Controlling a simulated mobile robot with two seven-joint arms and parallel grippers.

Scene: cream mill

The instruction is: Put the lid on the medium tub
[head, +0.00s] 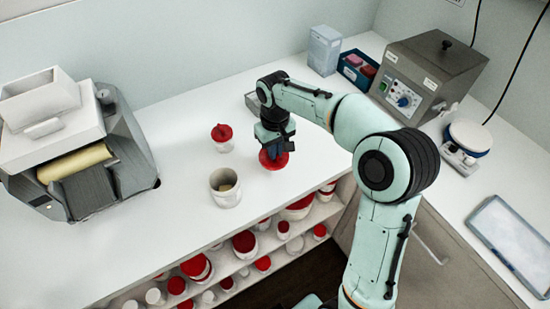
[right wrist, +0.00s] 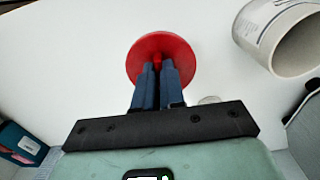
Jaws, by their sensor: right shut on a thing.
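A red lid (head: 273,161) is at the front part of the white counter, right of an open tub. My right gripper (head: 276,147) points down over the lid, its blue fingers shut on the lid's middle. In the right wrist view the lid (right wrist: 178,52) shows as a red disc beyond the fingertips (right wrist: 158,66). I cannot tell if the lid touches the counter. The open white tub (head: 226,198) stands upright near the counter's front edge, with something beige inside. It also shows in the right wrist view (right wrist: 258,38), at upper right, apart from the lid. My left gripper is not in view.
A small tub with a red lid (head: 222,138) stands behind the open tub. A mill with a yellowish roller (head: 75,163) is at left. A grey control box (head: 428,75), blue bin (head: 357,70) and scale (head: 467,140) are at right. Shelves of lidded tubs lie below the counter.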

